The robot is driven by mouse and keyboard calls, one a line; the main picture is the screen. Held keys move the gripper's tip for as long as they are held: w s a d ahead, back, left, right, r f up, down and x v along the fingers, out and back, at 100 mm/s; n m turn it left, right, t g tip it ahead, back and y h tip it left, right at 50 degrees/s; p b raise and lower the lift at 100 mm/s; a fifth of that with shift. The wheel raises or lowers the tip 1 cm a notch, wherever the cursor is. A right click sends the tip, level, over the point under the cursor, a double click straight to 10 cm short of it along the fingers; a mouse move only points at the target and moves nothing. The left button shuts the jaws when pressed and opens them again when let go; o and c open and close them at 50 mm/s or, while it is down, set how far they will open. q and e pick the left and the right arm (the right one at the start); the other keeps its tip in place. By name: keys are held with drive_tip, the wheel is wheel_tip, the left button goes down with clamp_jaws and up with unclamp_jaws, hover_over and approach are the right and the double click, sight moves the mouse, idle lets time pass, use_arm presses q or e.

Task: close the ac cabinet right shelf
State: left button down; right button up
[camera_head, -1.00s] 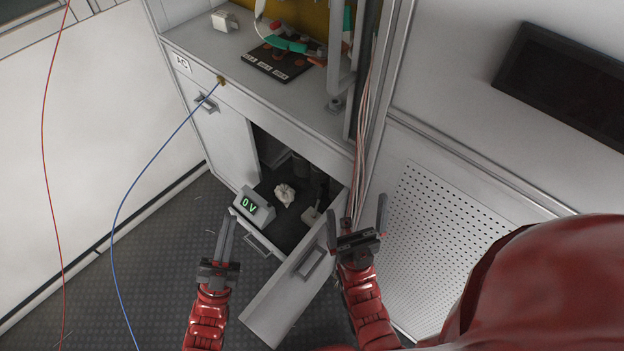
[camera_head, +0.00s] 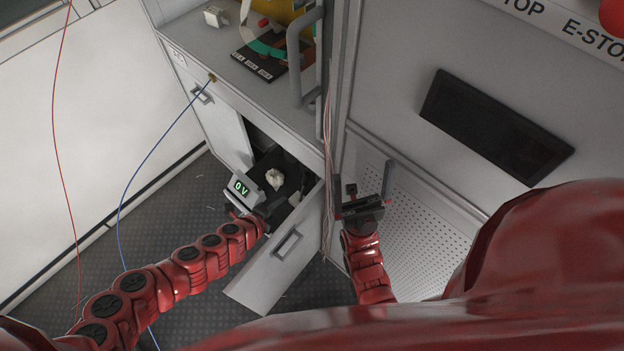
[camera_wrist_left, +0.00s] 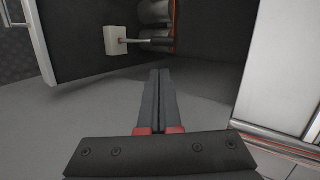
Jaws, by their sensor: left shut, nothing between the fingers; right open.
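The AC cabinet (camera_head: 195,65) has a grey panel with a handle (camera_head: 262,275) standing out from its right opening. A meter reading 0 V (camera_head: 241,187) and a crumpled white item (camera_head: 275,179) are at that opening. My left gripper (camera_head: 270,210) is low beside the meter, partly hidden by its own wrist. In the left wrist view its fingers (camera_wrist_left: 160,90) are shut and empty over a grey surface, below a dark wall. I cannot tell whether they touch anything. My right gripper (camera_head: 364,190) is open and empty, right of the panel, before the cabinet's right side.
A blue cable (camera_head: 150,150) and a red cable (camera_head: 57,130) hang at the left. A perforated panel (camera_head: 420,230) is right of my right gripper. A small block with a rod (camera_wrist_left: 118,40) is beyond the left fingers.

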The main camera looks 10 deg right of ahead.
use_arm(q)
drive_tip(key=b, duration=0.4)
approach(305, 181)
drive_tip(key=x, duration=0.4)
drive_tip(key=shift+w+d+f, duration=0.1)
drive_tip(key=shift+f, duration=0.15)
drive_tip(key=shift+x, duration=1)
drive_tip(key=shift+w+r, duration=0.1)
drive_tip(key=shift+r, duration=0.1)
drive_tip(key=shift+f, duration=0.1)
